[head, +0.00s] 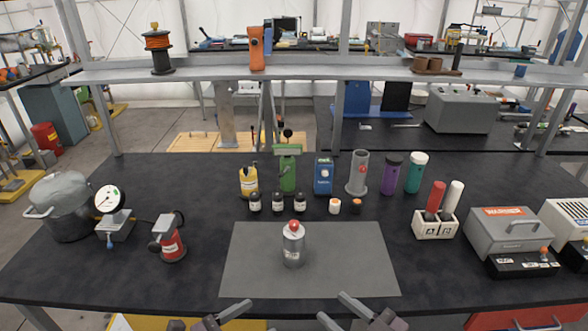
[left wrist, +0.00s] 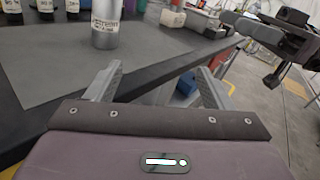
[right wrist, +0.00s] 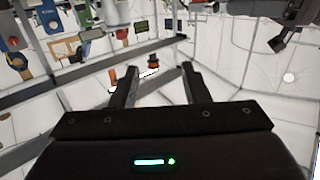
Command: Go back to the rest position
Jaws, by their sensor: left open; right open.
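My left gripper (head: 248,316) and my right gripper (head: 338,310) both show at the bottom edge of the head view, near the front edge of the black table. The left wrist view shows the left gripper (left wrist: 158,84) with its fingers apart and nothing between them. The right wrist view shows the right gripper (right wrist: 158,82) with its fingers apart and empty. A silver canister (head: 293,248) with a red knob stands upright on the grey mat (head: 350,275), apart from both grippers. It also shows in the left wrist view (left wrist: 106,25).
Behind the mat stand several bottles, including a green one (head: 288,172) and a purple one (head: 390,175). A pot (head: 62,205), a gauge (head: 109,199) and a red device (head: 172,243) stand left. Grey boxes (head: 510,232) stand right. A shelf (head: 300,72) crosses above.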

